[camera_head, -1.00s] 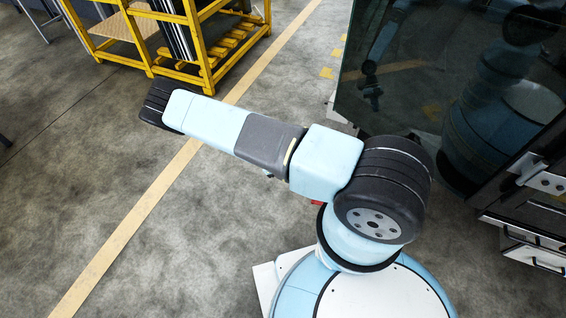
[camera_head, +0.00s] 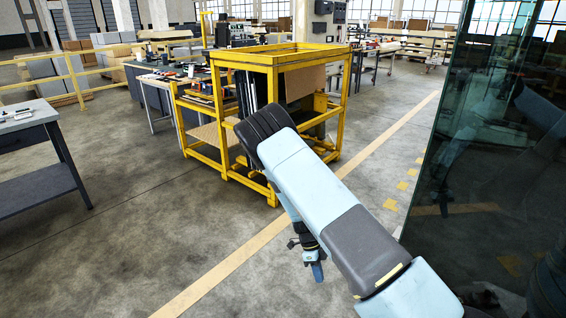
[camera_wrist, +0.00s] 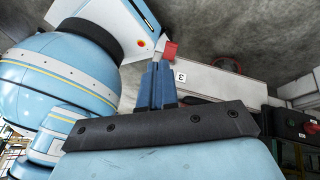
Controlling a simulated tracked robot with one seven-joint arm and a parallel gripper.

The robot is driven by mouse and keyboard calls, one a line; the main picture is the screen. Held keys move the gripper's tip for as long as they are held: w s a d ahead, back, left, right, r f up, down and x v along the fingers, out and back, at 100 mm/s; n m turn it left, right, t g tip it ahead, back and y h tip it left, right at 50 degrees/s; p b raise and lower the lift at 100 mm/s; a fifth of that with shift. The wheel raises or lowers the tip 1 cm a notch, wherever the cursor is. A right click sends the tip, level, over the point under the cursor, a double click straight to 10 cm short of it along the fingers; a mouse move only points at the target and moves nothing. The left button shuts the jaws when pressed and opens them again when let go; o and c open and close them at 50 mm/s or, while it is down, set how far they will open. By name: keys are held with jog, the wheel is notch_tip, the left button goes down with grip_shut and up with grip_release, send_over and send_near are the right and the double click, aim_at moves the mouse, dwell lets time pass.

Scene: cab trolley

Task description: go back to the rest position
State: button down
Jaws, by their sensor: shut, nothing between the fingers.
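My gripper (camera_head: 317,271) hangs below my forearm in the head view, above the bare floor. In the wrist view its blue fingers (camera_wrist: 157,86) are together with nothing between them. My arm reaches up and left across the head view, with its black elbow end in front of the yellow rack. No held object shows.
A yellow frame rack (camera_head: 272,58) with dark panels stands beyond my arm. A dark glass panel (camera_head: 480,150) rises close on the right. A grey workbench (camera_head: 35,125) stands at the left edge.

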notch_tip(320, 180, up, 37)
jog(key=d+n+t+y, duration=0.2)
jog(key=n+t+y, duration=0.2)
jog(key=n, duration=0.6)
jog(key=s+d+r+n+t, duration=0.2)
jog(key=s+d+r+n, duration=0.1)
jog(key=s+r, duration=0.4)
jog(key=s+d+r+n+t, duration=0.2)
jog(key=s+r+n, duration=0.3)
jog(key=s+r, duration=0.2)
jog(key=s+d+r+n+t+h, duration=0.1)
jog(key=s+d+r+n+t, duration=0.1)
jog(key=s+r, duration=0.5)
jog(key=s+d+n, duration=0.1)
jog(key=s, duration=0.2)
jog(key=shift+d+n+t, duration=0.3)
jog(key=shift+d+n, duration=0.05)
jog(key=shift+n, duration=0.05)
